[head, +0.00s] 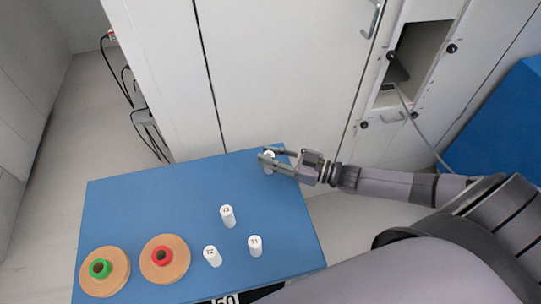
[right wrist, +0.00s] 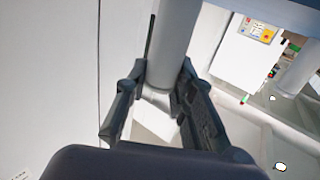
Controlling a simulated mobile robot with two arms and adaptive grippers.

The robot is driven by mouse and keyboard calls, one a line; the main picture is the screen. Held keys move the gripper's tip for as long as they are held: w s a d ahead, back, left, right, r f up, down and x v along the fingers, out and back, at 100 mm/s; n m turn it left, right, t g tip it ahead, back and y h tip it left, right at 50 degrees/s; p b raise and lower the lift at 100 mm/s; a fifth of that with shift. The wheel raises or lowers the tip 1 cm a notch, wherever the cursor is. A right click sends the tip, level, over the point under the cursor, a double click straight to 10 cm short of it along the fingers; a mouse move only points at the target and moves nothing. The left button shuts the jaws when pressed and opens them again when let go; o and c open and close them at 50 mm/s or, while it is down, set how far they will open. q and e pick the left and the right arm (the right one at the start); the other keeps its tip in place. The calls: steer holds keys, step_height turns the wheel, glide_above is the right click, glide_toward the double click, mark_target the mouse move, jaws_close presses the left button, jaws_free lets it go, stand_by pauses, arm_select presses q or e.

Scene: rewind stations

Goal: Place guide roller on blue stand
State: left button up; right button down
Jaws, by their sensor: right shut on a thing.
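The blue stand (head: 150,205) has a flat blue top in the head view. My right gripper (head: 269,160) is at its far right corner, shut on a white cylindrical guide roller (head: 268,154). In the right wrist view the pale roller (right wrist: 176,45) stands between the two dark fingers of the gripper (right wrist: 160,95). The fingers hide part of the roller, and I cannot tell whether its base touches the stand. My left gripper is not in view.
Three white labelled cylinders stand on the blue top: one near the middle (head: 228,217), two nearer the front (head: 213,256) (head: 255,246). Two tan rolls, with a green core (head: 101,269) and a red core (head: 162,256), lie front left. The back left top is clear. White cabinets (head: 275,70) rise behind.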

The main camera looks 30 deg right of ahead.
steer(key=shift+f, duration=0.2)
steer(key=c, duration=1.4)
jaws_free()
steer(key=shift+o, duration=0.2)
steer(key=shift+r, duration=0.2)
steer(key=b+v, duration=0.1)
steer(key=v, duration=1.1)
